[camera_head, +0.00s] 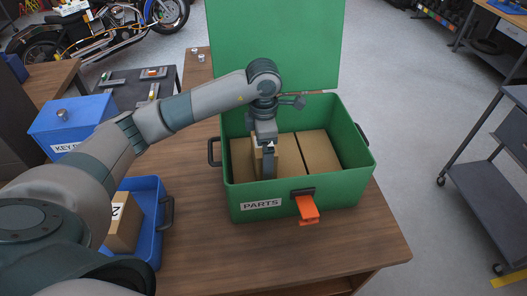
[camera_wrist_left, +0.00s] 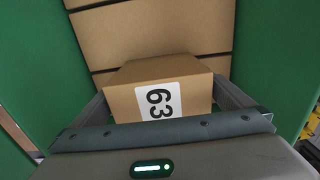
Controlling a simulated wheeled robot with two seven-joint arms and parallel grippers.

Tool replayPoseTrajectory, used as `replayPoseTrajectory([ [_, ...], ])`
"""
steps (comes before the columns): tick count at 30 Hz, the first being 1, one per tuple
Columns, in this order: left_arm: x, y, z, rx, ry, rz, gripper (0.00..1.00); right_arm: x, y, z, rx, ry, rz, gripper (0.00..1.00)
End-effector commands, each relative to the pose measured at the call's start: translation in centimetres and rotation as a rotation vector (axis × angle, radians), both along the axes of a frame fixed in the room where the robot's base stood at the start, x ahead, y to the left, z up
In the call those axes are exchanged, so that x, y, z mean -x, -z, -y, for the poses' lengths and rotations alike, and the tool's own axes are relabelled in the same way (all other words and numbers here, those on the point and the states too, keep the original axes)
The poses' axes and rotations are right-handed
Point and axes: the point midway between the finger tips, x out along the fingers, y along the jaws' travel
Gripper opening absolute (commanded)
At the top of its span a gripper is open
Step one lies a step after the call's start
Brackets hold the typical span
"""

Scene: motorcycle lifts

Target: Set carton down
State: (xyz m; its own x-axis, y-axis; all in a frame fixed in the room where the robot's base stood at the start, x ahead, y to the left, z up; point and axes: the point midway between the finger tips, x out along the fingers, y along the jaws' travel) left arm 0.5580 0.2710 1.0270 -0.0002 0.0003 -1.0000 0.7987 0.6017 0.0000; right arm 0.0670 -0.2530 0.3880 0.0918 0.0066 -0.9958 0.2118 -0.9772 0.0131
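My left gripper (camera_head: 267,168) reaches down inside the open green PARTS box (camera_head: 340,190). It is shut on a brown carton (camera_wrist_left: 158,98), with a finger along each side; a white label reading 63 faces the wrist camera. The held carton (camera_head: 257,158) is partly hidden by the gripper in the head view. Other brown cartons (camera_head: 318,150) lie side by side in the box, and the wrist view shows them beyond the held one (camera_wrist_left: 150,35). Whether the held carton touches the box floor or other cartons is unclear. My right gripper is not in view.
The green lid stands open at the back. An orange latch (camera_head: 307,208) hangs on the box front. A blue tray (camera_head: 150,215) with a carton (camera_head: 123,225) and a blue key box (camera_head: 72,125) stand left on the wooden table (camera_head: 300,255). A cart (camera_head: 490,165) stands at right.

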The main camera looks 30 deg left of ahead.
Motion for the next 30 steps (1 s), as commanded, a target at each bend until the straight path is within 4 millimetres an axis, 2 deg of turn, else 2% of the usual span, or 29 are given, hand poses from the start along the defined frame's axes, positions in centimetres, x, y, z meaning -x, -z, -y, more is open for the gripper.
replayPoseTrajectory([
  [7,0.0,-0.5,0.0,0.0,0.0,0.0,1.0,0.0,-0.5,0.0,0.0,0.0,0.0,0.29],
  [11,-0.1,-1.3,0.0,0.001,0.0,0.003,1.0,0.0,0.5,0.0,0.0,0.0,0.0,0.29],
  [18,-0.1,-4.7,0.0,0.001,0.0,0.005,1.0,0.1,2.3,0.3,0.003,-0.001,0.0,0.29],
  [30,-0.1,-9.9,0.0,-0.001,0.0,0.003,1.0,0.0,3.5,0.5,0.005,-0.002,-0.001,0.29],
])
